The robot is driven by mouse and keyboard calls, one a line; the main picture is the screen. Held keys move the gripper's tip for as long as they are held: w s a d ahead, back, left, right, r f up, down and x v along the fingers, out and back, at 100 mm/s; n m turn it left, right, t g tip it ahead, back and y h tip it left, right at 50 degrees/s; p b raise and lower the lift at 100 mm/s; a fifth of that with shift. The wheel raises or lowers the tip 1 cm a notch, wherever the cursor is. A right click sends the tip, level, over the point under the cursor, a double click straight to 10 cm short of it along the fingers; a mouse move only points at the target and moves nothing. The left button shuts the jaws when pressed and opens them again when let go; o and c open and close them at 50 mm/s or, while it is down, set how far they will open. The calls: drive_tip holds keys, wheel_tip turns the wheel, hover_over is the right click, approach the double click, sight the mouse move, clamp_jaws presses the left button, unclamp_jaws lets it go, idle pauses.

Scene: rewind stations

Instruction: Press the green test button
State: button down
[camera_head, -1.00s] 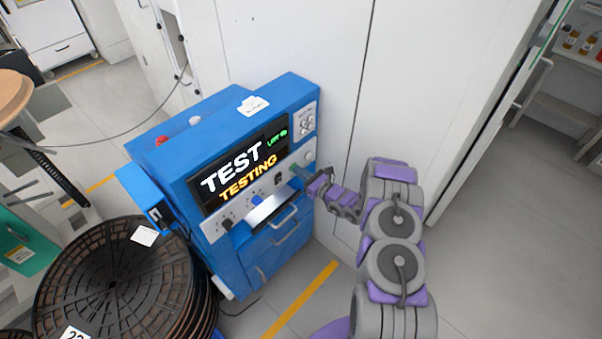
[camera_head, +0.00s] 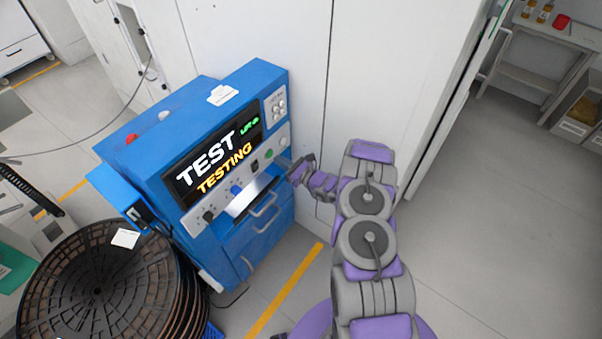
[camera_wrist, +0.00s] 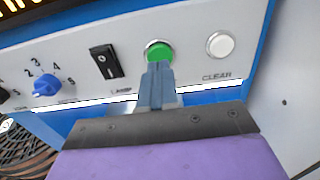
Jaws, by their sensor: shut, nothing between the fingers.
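The green test button (camera_wrist: 160,52) is round with a metal ring, set in the light panel of a blue machine (camera_head: 150,160). It also shows in the head view (camera_head: 268,154). My gripper (camera_wrist: 158,72) is shut and empty. In the wrist view its fingertips point at the button and overlap its lower edge. In the head view my gripper (camera_head: 284,162) is just right of the button, with a small gap seeming to show. The screen (camera_head: 215,160) reads "TEST" and "TESTING".
A white CLEAR button (camera_wrist: 220,44) is right of the green one. A black rocker switch (camera_wrist: 106,61) and a blue knob (camera_wrist: 46,87) are to its left. A stack of brown reels (camera_head: 90,290) stands left of the machine. Floor at right is clear.

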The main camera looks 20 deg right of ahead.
drive_tip(key=p+v, duration=0.1)
drive_tip(key=v, duration=0.9)
drive_tip(key=shift+s+p, duration=0.25)
drive_tip(key=shift+p, duration=0.15)
drive_tip(key=shift+d, duration=0.5)
drive_tip(key=shift+a, duration=0.15)
